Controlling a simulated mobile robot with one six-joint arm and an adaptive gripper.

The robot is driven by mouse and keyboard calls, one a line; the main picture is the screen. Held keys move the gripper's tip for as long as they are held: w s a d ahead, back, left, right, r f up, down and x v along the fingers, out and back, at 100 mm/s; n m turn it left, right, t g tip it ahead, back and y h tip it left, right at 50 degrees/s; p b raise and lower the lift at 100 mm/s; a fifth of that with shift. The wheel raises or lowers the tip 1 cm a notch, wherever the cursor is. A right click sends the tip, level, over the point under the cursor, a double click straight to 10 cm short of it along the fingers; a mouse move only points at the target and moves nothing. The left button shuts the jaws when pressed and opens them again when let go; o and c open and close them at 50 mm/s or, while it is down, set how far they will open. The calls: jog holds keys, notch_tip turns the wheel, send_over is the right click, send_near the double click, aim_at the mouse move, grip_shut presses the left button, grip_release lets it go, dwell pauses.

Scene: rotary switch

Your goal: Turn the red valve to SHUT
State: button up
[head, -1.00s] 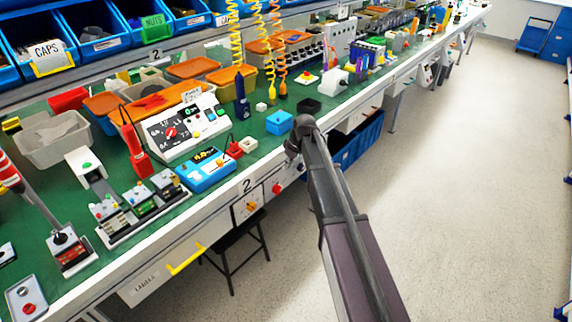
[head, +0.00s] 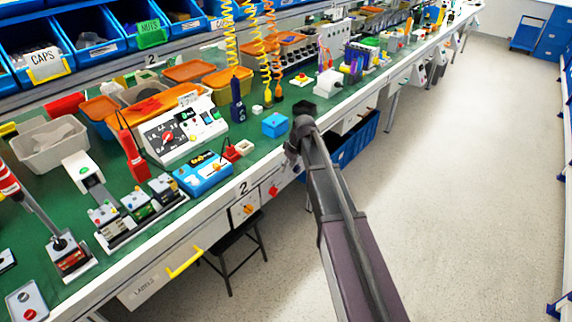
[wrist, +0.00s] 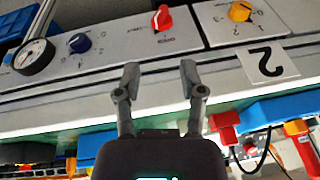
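The red valve (wrist: 162,18) is a small red knob on a grey front panel, at the top middle of the wrist view. Small printed labels sit beside it, upside down and too blurred to read. In the head view the valve (head: 273,190) shows on the bench's front face, left of my arm. My gripper (wrist: 160,76) is open and empty, its two fingers apart and pointing at the panel. The valve lies beyond the fingertips, roughly in line with the gap, and nothing touches it.
A yellow-orange knob (wrist: 240,11), a dark blue knob (wrist: 80,42) and a round gauge (wrist: 33,57) share the panel. A "2" label (wrist: 270,62) is near. A black stool (head: 232,252) stands under the bench.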

jog(key=s+d+m+h, duration=0.1)
jog(key=s+d+m, duration=0.3)
jog(key=s, duration=0.9)
jog(key=s+d+m+g+h, duration=0.1)
jog(key=s+d+m, duration=0.3)
jog(key=s, duration=0.9)
jog(key=shift+s+d+f+h, duration=0.2)
jog(key=shift+d+f+h, duration=0.2)
jog(key=shift+d+h, duration=0.2)
